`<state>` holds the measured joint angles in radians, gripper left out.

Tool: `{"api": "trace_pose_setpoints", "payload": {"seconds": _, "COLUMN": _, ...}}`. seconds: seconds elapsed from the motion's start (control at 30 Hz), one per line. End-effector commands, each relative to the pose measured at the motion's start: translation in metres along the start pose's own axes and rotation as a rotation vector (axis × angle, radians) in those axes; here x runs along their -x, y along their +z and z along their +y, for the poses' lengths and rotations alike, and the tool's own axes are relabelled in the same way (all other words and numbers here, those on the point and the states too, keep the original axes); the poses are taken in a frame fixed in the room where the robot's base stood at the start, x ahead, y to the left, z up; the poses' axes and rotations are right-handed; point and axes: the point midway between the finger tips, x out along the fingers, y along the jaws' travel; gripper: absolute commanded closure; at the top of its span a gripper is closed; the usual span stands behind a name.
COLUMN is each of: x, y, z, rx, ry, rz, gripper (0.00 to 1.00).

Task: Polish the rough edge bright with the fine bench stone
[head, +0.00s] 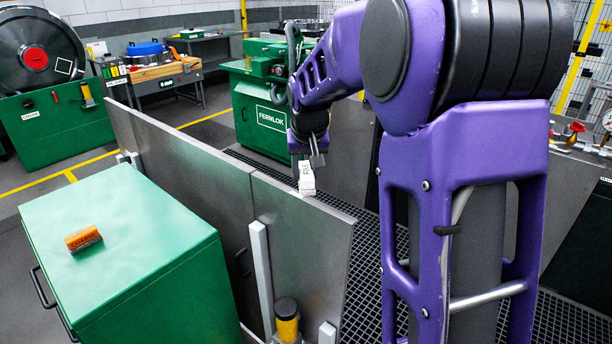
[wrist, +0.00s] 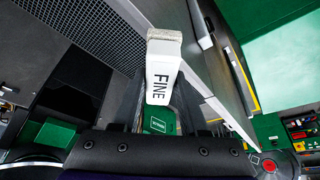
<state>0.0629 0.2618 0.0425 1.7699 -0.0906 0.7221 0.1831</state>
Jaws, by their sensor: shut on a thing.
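The fine bench stone (head: 306,180) is a white block in my gripper (head: 309,160), which is shut on it. In the wrist view the stone (wrist: 161,85) reads "FINE" and has a rough grey end facing away from me. In the head view the stone hangs tilted down by the top edge of a grey metal panel (head: 295,245). I cannot tell whether it touches the panel. No rough patch stands out on the edges I can see. An orange block (head: 83,239), its label seemingly "COARSE", lies on a green cabinet (head: 130,225).
Another grey panel (head: 190,180) adjoins on the left. Dark floor grating (head: 375,240) lies behind the panels. A green FERNLOK machine (head: 265,120) stands at the back. A large dark wheel (head: 38,50) stands at far left.

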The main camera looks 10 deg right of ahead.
Motion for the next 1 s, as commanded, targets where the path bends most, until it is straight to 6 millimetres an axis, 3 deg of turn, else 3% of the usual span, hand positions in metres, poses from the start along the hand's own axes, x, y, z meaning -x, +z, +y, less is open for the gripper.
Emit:
{"api": "trace_pose_setpoints", "payload": {"seconds": 0.4, "x": 0.035, "y": -0.009, "z": 0.000, "rx": 0.000, "ry": -0.001, "rz": 0.002, "gripper": 1.00}}
{"api": "trace_pose_setpoints", "payload": {"seconds": 1.0, "x": 0.038, "y": -0.009, "z": 0.000, "rx": 0.000, "ry": -0.001, "rz": 0.001, "gripper": 1.00}}
